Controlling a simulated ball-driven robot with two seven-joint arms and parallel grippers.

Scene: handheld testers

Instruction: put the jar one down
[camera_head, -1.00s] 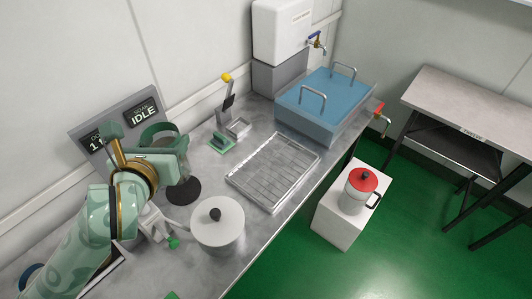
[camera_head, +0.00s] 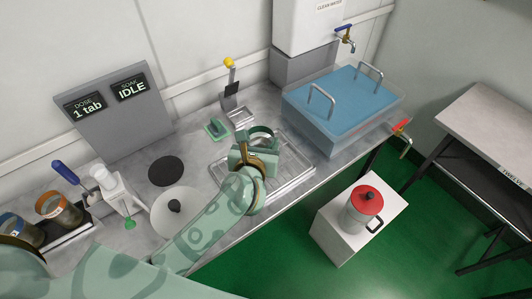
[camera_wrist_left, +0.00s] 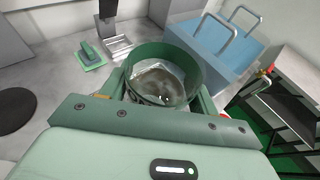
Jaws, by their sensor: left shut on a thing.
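My left gripper (camera_head: 256,152) is shut on a glass jar with a wide green band (camera_head: 264,133). In the left wrist view the jar (camera_wrist_left: 160,84) is open at the top and held upright between the fingers, its inside looking clear and greyish. The gripper and jar are over the wire rack tray (camera_head: 300,187), covering much of it. Whether the jar's base touches the rack is hidden. My right gripper is not in view.
A blue-filled tank (camera_head: 345,100) stands right of the rack, a yellow-knobbed device (camera_head: 236,105) behind it. A lidded pot (camera_head: 178,212), black disc (camera_head: 166,171) and orange-banded jar (camera_head: 58,209) are left. A red-lidded jug (camera_head: 364,205) stands on a white block below the counter.

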